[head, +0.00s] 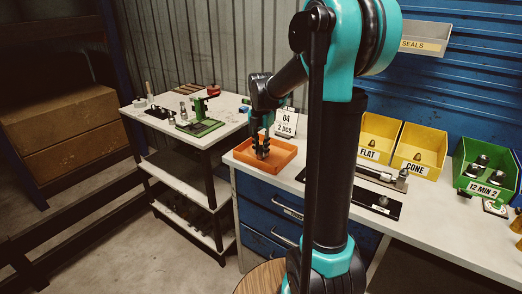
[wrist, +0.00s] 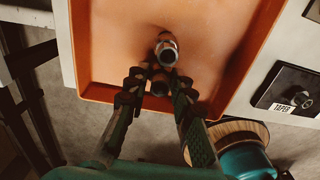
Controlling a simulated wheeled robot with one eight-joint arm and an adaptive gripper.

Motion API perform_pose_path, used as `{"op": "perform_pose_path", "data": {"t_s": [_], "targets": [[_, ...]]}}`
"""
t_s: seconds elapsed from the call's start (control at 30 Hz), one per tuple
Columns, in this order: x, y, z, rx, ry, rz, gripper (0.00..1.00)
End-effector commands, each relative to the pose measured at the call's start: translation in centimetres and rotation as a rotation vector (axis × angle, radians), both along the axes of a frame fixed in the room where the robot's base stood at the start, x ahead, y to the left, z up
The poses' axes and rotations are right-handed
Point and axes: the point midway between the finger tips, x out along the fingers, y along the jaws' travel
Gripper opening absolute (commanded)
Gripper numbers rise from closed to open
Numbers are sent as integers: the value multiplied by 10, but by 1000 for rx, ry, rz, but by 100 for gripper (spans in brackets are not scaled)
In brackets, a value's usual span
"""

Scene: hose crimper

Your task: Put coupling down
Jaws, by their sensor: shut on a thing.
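My gripper (head: 262,146) is shut on a metal coupling and sits over the orange tray (head: 287,163), low and close to its floor. In the wrist view the fingertips (wrist: 160,83) pinch the coupling (wrist: 166,50) from both sides. Its shiny ring-like end with a dark hole points past the fingertips, and its middle is partly hidden by them. The coupling is over the tray's floor (wrist: 120,40), near the tray's front wall. I cannot tell whether it touches the floor. No other part shows in the tray.
A card reading "04 2 PCS" (head: 286,123) stands behind the tray. To the right are a black fixture (head: 376,204) and yellow FLAT (head: 378,136) and CONE bins (head: 424,148), then a green bin (head: 485,170). A side table (head: 225,112) with a green tool stands left, across a gap.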

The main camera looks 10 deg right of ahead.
Motion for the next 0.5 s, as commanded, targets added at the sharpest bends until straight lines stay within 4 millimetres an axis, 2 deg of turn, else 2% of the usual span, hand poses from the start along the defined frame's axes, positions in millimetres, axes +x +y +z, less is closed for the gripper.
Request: {"op": "perform_pose_path", "data": {"t_s": [0.43,0.47,0.5], "targets": [[0,0,-8,0,0,0,0],[0,0,-8,0,0,0,27],[0,0,-8,0,0,0,32]]}}
